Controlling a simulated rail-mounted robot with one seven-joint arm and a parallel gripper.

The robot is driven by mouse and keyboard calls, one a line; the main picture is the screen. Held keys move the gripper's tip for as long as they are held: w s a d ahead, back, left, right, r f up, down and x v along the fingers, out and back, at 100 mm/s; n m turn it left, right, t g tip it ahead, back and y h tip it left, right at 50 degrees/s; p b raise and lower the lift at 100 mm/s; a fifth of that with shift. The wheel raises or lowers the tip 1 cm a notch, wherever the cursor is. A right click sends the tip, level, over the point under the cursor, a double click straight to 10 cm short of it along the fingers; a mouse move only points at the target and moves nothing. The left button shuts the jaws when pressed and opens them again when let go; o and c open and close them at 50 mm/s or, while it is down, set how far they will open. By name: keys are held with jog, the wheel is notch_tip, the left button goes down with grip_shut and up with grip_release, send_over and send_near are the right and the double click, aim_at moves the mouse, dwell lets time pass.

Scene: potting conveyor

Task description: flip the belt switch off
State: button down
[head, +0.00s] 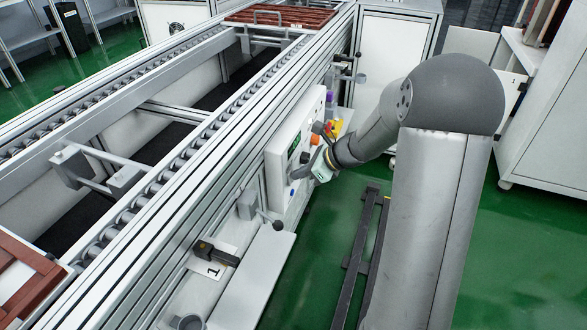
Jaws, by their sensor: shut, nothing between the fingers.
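A pale control panel (285,140) is fixed to the right side of the conveyor (215,125). It carries a small dark green display, an orange-red part (318,128) and a red part on yellow (335,128). My arm reaches in from the right, and my gripper (302,174) is at the lower part of the panel. It is shut and empty. Its fingertips are close to the panel face; whether they touch it I cannot tell. I cannot pick out the belt switch; the gripper hides part of the panel.
A black handheld device (215,253) lies near a card marked 1 (212,268) on the side ledge. A grey lever box (248,204) stands nearer than the panel. Brown-red slatted trays sit at both conveyor ends. A dark floor rail (362,250) runs along clear green floor.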

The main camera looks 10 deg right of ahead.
jog(key=shift+a, duration=0.1)
jog(key=shift+r+p, duration=0.75)
jog(key=shift+r, duration=0.1)
jog(key=p+v, duration=0.4)
jog(key=v, duration=0.9)
jog(key=shift+d+f, duration=0.2)
jog(key=shift+d, duration=0.1)
jog(key=shift+s, duration=0.1)
